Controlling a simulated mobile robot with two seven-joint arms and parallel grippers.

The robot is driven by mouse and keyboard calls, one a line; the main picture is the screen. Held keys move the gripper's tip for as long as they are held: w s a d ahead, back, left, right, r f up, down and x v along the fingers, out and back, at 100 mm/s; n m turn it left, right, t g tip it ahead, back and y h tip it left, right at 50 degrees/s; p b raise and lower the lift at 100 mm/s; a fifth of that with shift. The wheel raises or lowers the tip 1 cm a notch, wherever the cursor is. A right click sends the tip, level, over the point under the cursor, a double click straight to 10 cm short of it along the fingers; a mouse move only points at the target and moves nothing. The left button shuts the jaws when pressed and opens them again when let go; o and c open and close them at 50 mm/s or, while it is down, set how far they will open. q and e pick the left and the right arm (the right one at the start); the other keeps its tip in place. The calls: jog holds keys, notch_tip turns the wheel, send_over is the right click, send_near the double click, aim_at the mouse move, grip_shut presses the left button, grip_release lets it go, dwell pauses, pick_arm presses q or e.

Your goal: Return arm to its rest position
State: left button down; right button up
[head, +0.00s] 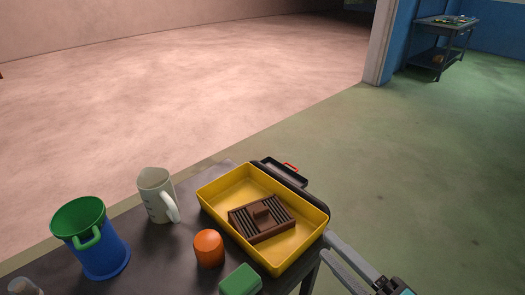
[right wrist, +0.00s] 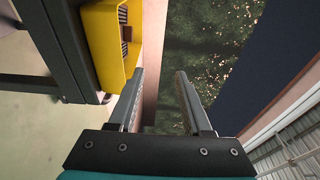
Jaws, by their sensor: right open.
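My right gripper (head: 343,258) is at the lower right of the head view, beside the table's right edge. Its two fingers also show in the right wrist view (right wrist: 160,95), apart and with nothing between them. The yellow tray (head: 212,196) sits on the dark table (head: 150,258), with a brown slotted block (head: 275,228) inside it. The tray's side (right wrist: 131,60) shows left of the fingers in the right wrist view. My left gripper is not in view.
A green and blue mug (head: 98,250), a pale pitcher (head: 155,200), an orange object (head: 208,250) and a green block (head: 240,281) stand on the table. A black case with a red handle (head: 290,167) lies behind the tray. The floor right of the table is clear.

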jog(key=d+f+n+g+h, duration=0.1)
jog(key=d+f+n+h, duration=0.3)
jog(key=f, duration=0.6)
jog(key=d+f+g+h, duration=0.15)
jog(key=d+f, duration=0.35)
jog(key=f, duration=0.6)
jog(key=d+f+n+g+h, duration=0.25)
jog(key=d+f, duration=0.25)
jog(key=f, duration=0.5)
jog(key=s+a+f+n+g+h, duration=0.2)
jog(key=s+f+n+g, duration=0.5)
jog(key=s+f, duration=1.3)
jog(key=shift+s+g+h, duration=0.3)
jog(key=shift+s, duration=0.8)
